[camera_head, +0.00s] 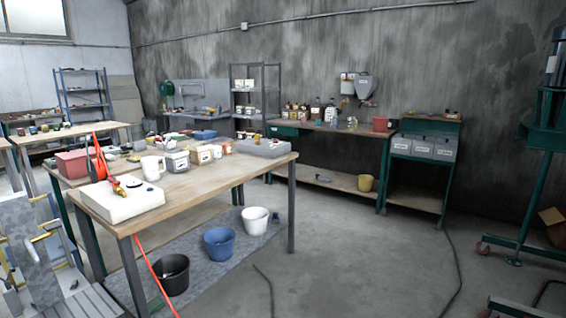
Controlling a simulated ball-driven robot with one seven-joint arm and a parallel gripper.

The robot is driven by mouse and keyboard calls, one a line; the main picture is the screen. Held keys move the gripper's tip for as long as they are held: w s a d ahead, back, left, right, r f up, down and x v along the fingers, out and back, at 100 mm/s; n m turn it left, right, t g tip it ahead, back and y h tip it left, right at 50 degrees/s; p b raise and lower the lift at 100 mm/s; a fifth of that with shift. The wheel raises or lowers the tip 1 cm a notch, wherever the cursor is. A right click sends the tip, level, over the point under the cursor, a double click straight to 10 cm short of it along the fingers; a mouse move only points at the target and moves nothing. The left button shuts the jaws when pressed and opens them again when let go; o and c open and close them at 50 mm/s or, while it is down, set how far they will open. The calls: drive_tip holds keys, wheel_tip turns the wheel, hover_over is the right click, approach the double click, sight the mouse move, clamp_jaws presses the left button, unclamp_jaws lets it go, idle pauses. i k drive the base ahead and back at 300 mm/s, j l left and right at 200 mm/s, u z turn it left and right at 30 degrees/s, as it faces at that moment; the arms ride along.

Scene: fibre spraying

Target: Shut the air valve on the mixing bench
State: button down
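A wooden-topped bench (215,186) stands in the left foreground. A white block (138,202) lies on its near left corner. A small red and yellow fitting (118,187), which looks like a valve, sits on the block beside an orange-red hose (100,162). It is too small to tell whether its handle is open or shut. A grey block (264,148) at the bench's far right end bears another small yellow and red fitting (257,138). I cannot tell for certain which fitting is the air valve.
White tubs (176,160) and a pink-red bin (72,163) are at the bench's back. Black, blue and white buckets (219,243) stand below on a grey sheet. An orange line (150,265) hangs at the front.

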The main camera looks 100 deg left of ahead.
sight(112, 182)
drive_tip(key=u, duration=3.65)
drive_tip(key=i+l, duration=0.2)
drive_tip(key=l, duration=0.15)
drive_tip(key=i+l+u, duration=0.1)
drive_tip(key=l, duration=0.25)
drive_tip(key=i+l, duration=0.25)
drive_tip(key=l, duration=0.15)
drive_tip(key=i+l, duration=0.2)
drive_tip(key=l, duration=0.15)
drive_tip(key=i+l+u, duration=0.1)
drive_tip(key=l, duration=0.25)
drive_tip(key=i+l, duration=0.25)
drive_tip(key=l, duration=0.15)
drive_tip(key=i+l, duration=0.15)
drive_tip(key=l, duration=0.25)
drive_tip(key=i+l+u, duration=0.1)
drive_tip(key=l, duration=0.25)
drive_tip(key=i, duration=0.1)
